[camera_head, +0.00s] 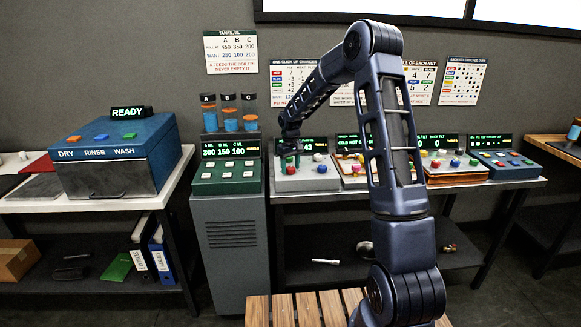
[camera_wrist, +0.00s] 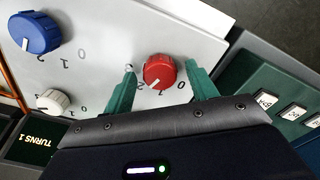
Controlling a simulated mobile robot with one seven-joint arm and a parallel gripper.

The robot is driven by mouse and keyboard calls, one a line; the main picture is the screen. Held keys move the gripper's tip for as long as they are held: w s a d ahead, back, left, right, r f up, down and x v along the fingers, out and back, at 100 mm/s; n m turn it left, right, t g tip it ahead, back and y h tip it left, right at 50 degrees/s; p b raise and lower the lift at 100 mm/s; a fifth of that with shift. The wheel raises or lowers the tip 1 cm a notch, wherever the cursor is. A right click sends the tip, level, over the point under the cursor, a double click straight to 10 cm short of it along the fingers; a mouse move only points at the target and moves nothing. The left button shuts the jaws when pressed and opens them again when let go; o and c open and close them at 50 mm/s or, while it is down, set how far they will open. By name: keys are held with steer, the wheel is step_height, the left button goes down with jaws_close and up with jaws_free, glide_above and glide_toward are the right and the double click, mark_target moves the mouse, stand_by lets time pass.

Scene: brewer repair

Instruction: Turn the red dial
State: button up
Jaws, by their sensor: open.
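The red dial (camera_wrist: 160,72) is a round ridged knob with a white pointer, on a light grey panel (camera_wrist: 105,50) with printed numbers around it. In the wrist view my gripper (camera_wrist: 160,88) is open, with one green finger on each side of the dial. Both fingers look apart from the dial; their exact depth is hard to tell. A blue dial (camera_wrist: 35,33) and a white dial (camera_wrist: 53,102) share the panel.
The green button panel (camera_wrist: 275,105) stands close beside the grey one. In the head view the button stand (camera_head: 227,177) is to the left, with containers of blue liquid above it. More consoles (camera_head: 450,167) fill the bench to the right.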

mark_target(291, 167)
step_height(291, 167, up, 11)
stand_by(0.6)
steer(key=s+d+r+m+t, duration=0.1)
steer(key=s+d+r+m, duration=0.1)
steer(key=s+d+r, duration=0.6)
steer(key=s+d+r+m+t, duration=0.1)
steer(key=s+d+r, duration=0.3)
steer(key=s, duration=0.8)
steer(key=s+d+m+t, duration=0.1)
steer(key=s+d+m, duration=0.1)
steer(key=s, duration=1)
steer(key=s+d+m+t, duration=0.1)
steer(key=s+d, duration=0.3)
steer(key=s, duration=0.8)
steer(key=shift+d+f+m+t, duration=0.25)
steer(key=shift+m+t, duration=0.05)
steer(key=shift+m, duration=0.1)
stand_by(2.1)
